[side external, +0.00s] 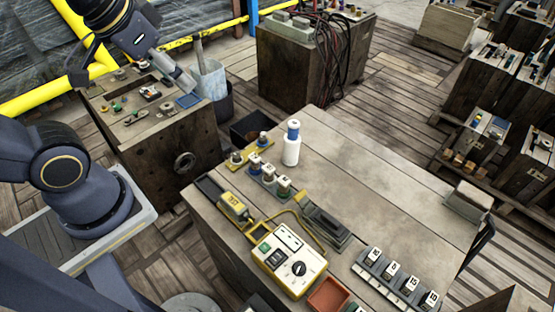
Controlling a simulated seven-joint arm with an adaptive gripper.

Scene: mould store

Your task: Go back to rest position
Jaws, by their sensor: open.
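My gripper (181,82) is at the upper left in the side external view, above the right part of a wooden cabinet top (147,132). It points down and to the right, and its jaws are open. I see nothing held between them. The fingertips are close to a small blue tray (188,101) on that top; I cannot tell whether they touch it.
The central bench (365,165) holds a white bottle with a blue cap (291,145), a yellow control box (292,262) and numbered blocks (392,275). A grey bucket (210,79) stands behind the cabinet. A yellow rail (50,97) runs behind my arm. Cables (335,50) hang at the back.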

